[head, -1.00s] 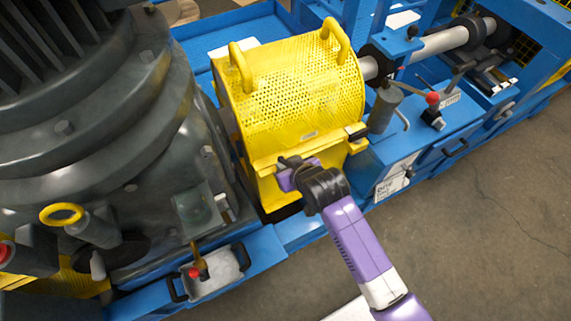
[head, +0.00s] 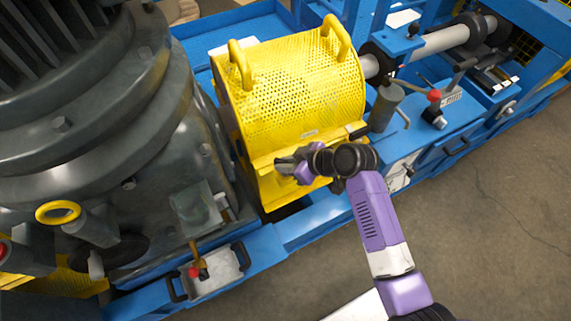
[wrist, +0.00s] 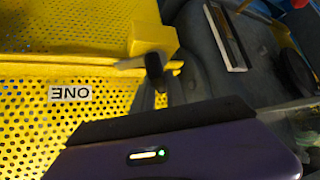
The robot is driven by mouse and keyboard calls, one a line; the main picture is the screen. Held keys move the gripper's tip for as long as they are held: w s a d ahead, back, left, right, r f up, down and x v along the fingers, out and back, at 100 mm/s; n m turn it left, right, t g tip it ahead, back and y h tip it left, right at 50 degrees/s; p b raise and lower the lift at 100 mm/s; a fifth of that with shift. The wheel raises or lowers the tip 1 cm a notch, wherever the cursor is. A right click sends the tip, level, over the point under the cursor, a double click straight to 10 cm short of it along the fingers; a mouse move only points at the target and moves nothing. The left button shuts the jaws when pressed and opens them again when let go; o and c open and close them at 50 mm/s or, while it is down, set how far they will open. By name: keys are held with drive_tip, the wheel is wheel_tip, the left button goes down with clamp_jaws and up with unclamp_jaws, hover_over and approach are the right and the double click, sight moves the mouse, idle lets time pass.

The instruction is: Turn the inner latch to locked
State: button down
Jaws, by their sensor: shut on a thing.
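The yellow perforated guard (head: 295,85) stands between the motor and the shaft, with a yellow ledge along its lower front. The inner latch is at the ledge's left end, mostly hidden by my gripper (head: 284,166) in the head view. In the wrist view its black handle (wrist: 154,68) shows beside a yellow block (wrist: 150,35). My gripper (wrist: 160,98) is shut on this handle. The handle's exact angle is hard to tell. The outer latch (head: 357,131) is a dark piece at the ledge's right end.
The large grey motor (head: 100,130) stands close on the left. A small tray with a red-knobbed lever (head: 194,271) is below it. Another red-knobbed lever (head: 434,96) is at the right. The floor (head: 480,220) at right front is clear.

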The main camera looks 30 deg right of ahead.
drive_tip(key=n+g+y+b, duration=0.1)
drive_tip(key=n, duration=0.1)
drive_tip(key=n+g+y+b, duration=0.1)
drive_tip(key=shift+w+f+n, duration=0.1)
drive_tip(key=shift+w+n, duration=0.05)
drive_tip(key=shift+n, duration=0.25)
drive_tip(key=n+g+y+b, duration=0.1)
drive_tip(key=n+g+b, duration=0.1)
drive_tip(key=n+b, duration=0.1)
drive_tip(key=shift+d+n+y, duration=0.1)
drive_tip(key=shift+n+y, duration=0.2)
drive_tip(key=shift+y, duration=0.1)
drive_tip(key=n+g+b, duration=0.2)
drive_tip(key=n+g, duration=0.1)
drive_tip(key=n, duration=0.1)
drive_tip(key=shift+g+y, duration=0.3)
drive_tip(key=shift+n+b, duration=0.3)
drive_tip(key=c, duration=1.4)
unclamp_jaws()
drive_tip(key=shift+o, duration=0.2)
drive_tip(key=p+v, duration=0.3)
drive_tip(key=v, duration=0.4)
drive_tip(key=shift+d+r+p, duration=0.2)
drive_tip(key=shift+r+p, duration=0.2)
